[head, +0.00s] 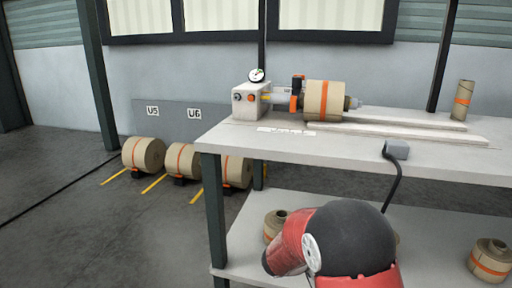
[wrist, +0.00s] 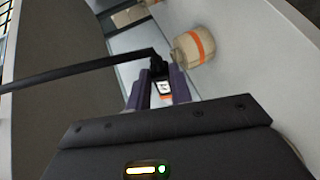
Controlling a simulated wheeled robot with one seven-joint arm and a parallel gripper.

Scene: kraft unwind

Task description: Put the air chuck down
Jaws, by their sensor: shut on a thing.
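The air chuck (wrist: 158,68) shows in the wrist view as a small black fitting between my fingers, with a white and orange patch below it. My gripper (wrist: 160,88) is shut on it. A black hose (wrist: 85,75) runs from the chuck to the left edge of the wrist view. In the head view the black hose (head: 396,183) hangs from a grey block (head: 396,149) at the table's front edge and passes behind my red and black arm. My gripper and the chuck are hidden there.
A kraft roll (wrist: 193,47) with an orange band is close to my gripper. The table (head: 345,147) carries a spindle roll (head: 324,100), a gauge (head: 257,75) and a narrow upright roll (head: 462,99). The lower shelf (head: 330,204) holds more rolls. Rolls (head: 143,154) lie on the floor left.

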